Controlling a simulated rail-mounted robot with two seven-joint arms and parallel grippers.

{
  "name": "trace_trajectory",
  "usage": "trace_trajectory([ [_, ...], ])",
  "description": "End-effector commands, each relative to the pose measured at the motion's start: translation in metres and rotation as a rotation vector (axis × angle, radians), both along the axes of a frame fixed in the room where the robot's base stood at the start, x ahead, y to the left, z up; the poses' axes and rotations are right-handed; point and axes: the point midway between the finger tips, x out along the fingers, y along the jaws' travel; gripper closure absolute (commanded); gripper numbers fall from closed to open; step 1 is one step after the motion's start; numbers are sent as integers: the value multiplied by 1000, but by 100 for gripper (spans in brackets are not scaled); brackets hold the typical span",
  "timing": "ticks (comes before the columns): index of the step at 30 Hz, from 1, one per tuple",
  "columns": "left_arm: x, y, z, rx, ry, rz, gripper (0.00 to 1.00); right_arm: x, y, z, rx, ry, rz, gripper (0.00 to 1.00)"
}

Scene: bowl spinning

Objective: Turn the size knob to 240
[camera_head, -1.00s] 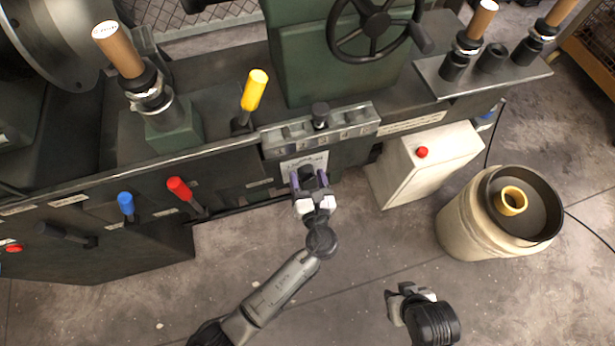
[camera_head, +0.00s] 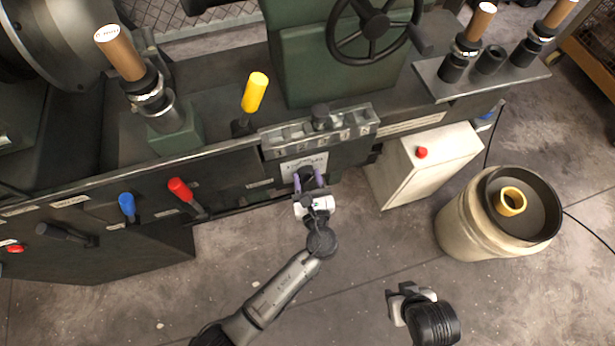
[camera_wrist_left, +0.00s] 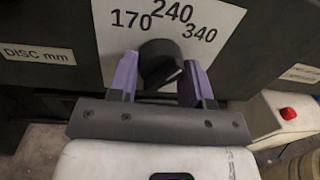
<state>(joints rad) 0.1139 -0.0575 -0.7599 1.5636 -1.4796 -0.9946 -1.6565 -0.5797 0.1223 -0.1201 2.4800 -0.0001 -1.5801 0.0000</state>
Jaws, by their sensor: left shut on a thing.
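The black size knob (camera_wrist_left: 160,62) is on the white dial plate marked 170, 240 and 340 (camera_wrist_left: 175,22) in the left wrist view. A pale mark on the knob slants up to the right, toward the 340 side. My left gripper (camera_wrist_left: 160,80) has its purple fingers on either side of the knob and is shut on it. In the head view the left gripper (camera_head: 311,182) is in front of the machine's lower panel and hides the knob; the plate (camera_head: 304,167) shows above it. My right gripper (camera_head: 399,296) hangs over the floor at lower right, away from the panel; its jaws are unclear.
A "DISC mm" label (camera_wrist_left: 38,54) is left of the plate. Red (camera_head: 180,189), blue (camera_head: 127,204) and yellow (camera_head: 255,92) levers are to the left. A pale box with a red button (camera_head: 422,152) and a drum (camera_head: 470,222) stand to the right. Floor in front is clear.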

Motion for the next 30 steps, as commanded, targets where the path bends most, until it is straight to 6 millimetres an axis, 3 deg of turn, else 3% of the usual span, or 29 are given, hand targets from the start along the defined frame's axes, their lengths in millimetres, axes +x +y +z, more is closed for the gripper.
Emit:
trace_trajectory([
  [15, 0, -2, -1, -379, -117, -1, 79, 0, 2, -8, 7, 0, -4, 57],
  [30, 0, -2, 0, -521, -160, 0, 79, 0, -1, -13, -3, 1, 2, 57],
])
